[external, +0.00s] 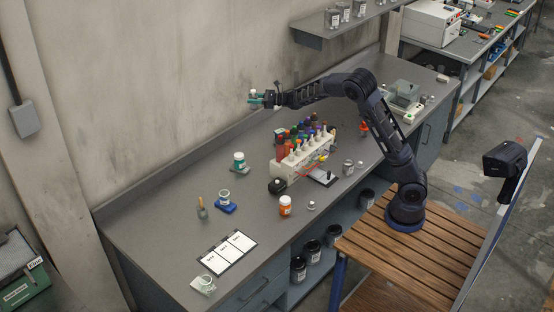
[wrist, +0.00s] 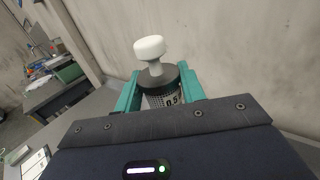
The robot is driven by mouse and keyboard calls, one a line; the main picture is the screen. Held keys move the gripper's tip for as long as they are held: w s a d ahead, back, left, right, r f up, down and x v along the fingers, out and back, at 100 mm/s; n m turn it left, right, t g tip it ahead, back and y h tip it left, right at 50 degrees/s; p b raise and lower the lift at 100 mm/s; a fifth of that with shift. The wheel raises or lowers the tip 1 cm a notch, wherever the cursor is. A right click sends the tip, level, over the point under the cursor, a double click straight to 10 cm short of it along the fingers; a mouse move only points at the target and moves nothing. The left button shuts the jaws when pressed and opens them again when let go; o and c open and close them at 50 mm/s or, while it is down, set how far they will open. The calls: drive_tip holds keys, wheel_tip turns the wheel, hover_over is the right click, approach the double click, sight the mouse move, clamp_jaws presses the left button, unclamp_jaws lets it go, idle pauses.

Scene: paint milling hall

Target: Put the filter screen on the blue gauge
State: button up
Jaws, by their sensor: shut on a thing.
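My gripper (external: 256,99) is raised above the back of the bench, near the wall. The screen is upright or nearly so in the external view (external: 254,92) and touches nothing else. A blue-based item, apparently the blue gauge (external: 226,208), stands on the bench at front left, with a pale round part on top. The gripper is well away from it.
A white rack (external: 283,171) of several colored bottles stands mid-bench. A card sheet (external: 227,252) lies in front. A shelf (external: 325,37) hangs behind.

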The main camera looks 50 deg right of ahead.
drive_tip(key=d+r, duration=0.4)
drive_tip(key=d, duration=0.7)
drive_tip(key=d+r, duration=0.4)
drive_tip(key=d, duration=0.7)
drive_tip(key=shift+s+d+f, duration=0.1)
drive_tip(key=shift+s+f, duration=0.1)
drive_tip(key=shift+f, duration=7.6)
drive_tip(key=shift+s+d+f, duration=0.1)
drive_tip(key=shift+s+f, duration=0.05)
drive_tip(key=shift+f, duration=7.6)
drive_tip(key=o, duration=1.1)
drive_tip(key=shift+f, duration=0.1)
